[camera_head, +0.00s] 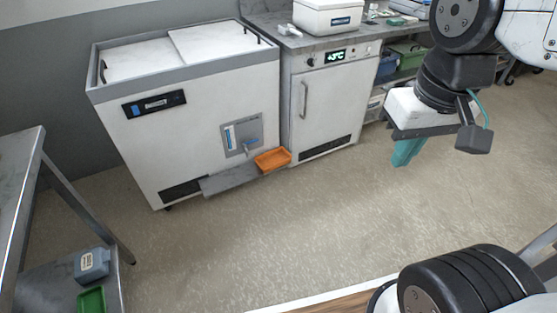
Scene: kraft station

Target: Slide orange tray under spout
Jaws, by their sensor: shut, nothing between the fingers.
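The orange tray (273,159) is a shallow open tray. It sits at the right end of the low grey shelf (228,180) on the front of the white chest machine. The spout (247,147) is a small blue-grey tap on a grey plate on the machine's front. The tray is to the right of the spout and lower than it. My gripper (405,155), with teal fingers, is shut and empty. It hangs in the air to the right of the tray, well apart from it, and points down.
The white chest machine (195,110) has sliding lids on top. A white fridge cabinet (322,105) stands close to its right. A metal table (25,175) is at left, with a blue-grey container (92,264) and a green tray (91,301) below. The floor in front is clear.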

